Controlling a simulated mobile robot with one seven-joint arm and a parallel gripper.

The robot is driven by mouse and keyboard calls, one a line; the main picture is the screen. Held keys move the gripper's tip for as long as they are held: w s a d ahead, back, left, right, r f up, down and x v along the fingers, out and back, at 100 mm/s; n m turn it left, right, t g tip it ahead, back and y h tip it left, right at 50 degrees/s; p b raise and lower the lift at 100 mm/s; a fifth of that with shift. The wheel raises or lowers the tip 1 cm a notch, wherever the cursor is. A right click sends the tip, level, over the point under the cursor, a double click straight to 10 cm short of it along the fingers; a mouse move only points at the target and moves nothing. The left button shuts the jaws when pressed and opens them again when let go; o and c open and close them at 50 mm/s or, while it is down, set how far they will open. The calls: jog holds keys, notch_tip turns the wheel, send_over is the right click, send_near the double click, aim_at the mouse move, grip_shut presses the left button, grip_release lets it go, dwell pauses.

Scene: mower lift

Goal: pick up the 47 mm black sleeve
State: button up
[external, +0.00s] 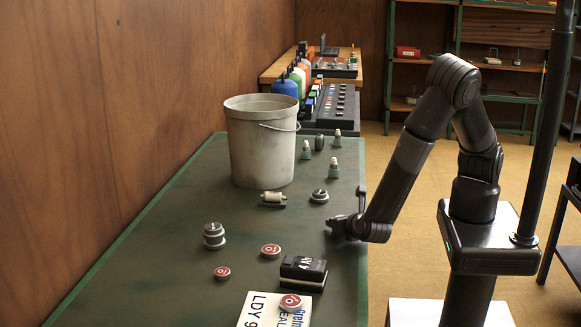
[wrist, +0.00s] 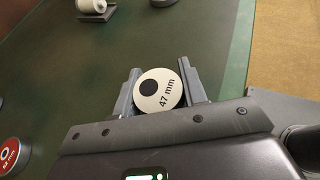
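A round piece with a pale top marked "47 mm" and a black dot (wrist: 160,90) sits between the two fingers of my gripper (wrist: 159,84) in the wrist view. A finger lies close along each side of it; whether both press on it I cannot tell. Its side wall is hidden, so I cannot see whether it is black. In the external view my gripper (external: 336,225) is low at the right edge of the green table (external: 150,262), and I cannot make the piece out there.
Red-topped discs (external: 271,250) (wrist: 10,155), a dark block (external: 303,270), a stacked grey piece (external: 213,236) and a white roller (external: 272,199) (wrist: 90,5) stand left of my gripper. A bucket (external: 262,145) and small cones (external: 333,169) are farther back.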

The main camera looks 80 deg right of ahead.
jog(key=c, duration=0.8)
jog(key=shift+r, duration=0.1)
